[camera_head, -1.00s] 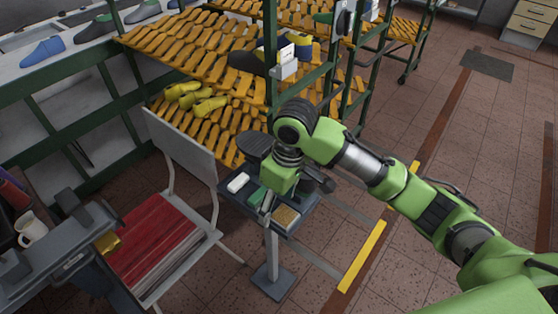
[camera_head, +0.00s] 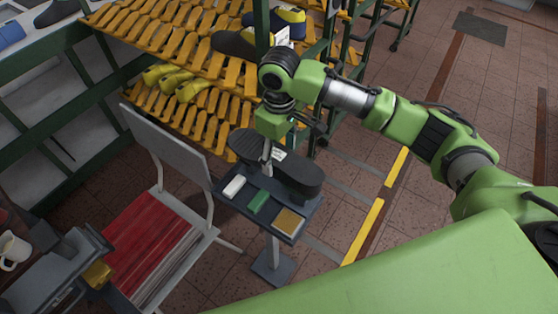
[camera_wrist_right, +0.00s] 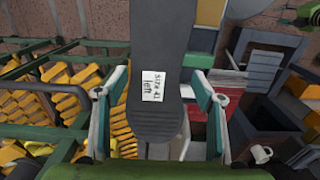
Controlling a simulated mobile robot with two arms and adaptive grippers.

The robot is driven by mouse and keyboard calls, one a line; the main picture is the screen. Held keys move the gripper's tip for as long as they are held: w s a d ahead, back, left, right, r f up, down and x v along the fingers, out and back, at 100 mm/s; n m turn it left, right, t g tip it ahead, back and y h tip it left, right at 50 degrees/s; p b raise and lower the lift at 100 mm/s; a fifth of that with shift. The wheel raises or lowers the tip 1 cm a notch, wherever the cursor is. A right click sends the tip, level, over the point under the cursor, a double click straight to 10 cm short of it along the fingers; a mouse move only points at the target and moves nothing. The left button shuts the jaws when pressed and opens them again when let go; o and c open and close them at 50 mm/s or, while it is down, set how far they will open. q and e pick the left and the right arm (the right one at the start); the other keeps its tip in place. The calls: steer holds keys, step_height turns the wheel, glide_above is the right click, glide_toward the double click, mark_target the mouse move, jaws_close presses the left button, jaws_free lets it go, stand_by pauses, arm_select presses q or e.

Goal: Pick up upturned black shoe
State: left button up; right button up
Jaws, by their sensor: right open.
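The upturned black shoe (camera_head: 295,178) lies sole up across the back of a small dark stand (camera_head: 232,204), with a white label on its sole. In the right wrist view the sole (camera_wrist_right: 150,115) shows its label, reading "size 41 left". My left gripper is not in view.
A white block (camera_head: 234,186), a green block (camera_head: 258,201) and a tan block (camera_head: 289,221) lie in front of the shoe. A chair (camera_head: 175,150) with red sheets stands left. A rack (camera_head: 150,35) with yellow slats and shoes stands behind. The floor at right is clear.

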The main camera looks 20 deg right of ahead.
steer(key=shift+w+f, duration=0.25)
steer(key=shift+f, duration=0.9)
step_height(320, 180, down, 2)
steer(key=shift+d+f+p, duration=0.15)
steer(key=shift+p, duration=0.55)
step_height(320, 180, down, 2)
steer(key=shift+f, duration=0.6)
steer(key=shift+c, duration=0.3)
jaws_close()
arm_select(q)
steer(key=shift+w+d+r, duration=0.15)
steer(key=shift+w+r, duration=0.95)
arm_select(e)
steer(key=shift+w, duration=0.15)
